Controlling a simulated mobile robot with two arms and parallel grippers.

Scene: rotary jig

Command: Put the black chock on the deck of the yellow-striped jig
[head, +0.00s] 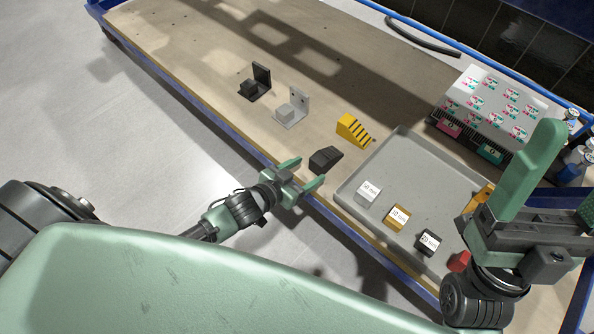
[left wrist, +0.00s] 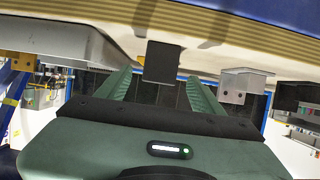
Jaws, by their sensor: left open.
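The black chock (head: 326,159) is a dark wedge-shaped block on the wooden bench near its front edge. My left gripper (head: 302,178) is open and empty in front of it, fingers pointing at it. In the left wrist view the dark chock (left wrist: 161,62) shows beyond and between the two green fingers (left wrist: 158,78), not gripped. A yellow wedge-shaped piece with black stripes (head: 352,130) stands behind the chock; I cannot make out a jig deck.
A grey bracket (head: 293,107) and a black bracket (head: 257,82) stand left of the chock. A grey tray (head: 352,182) with several labelled blocks lies to the right. A white sloped panel with coloured labels (head: 500,97) stands behind. The bench's back left is clear.

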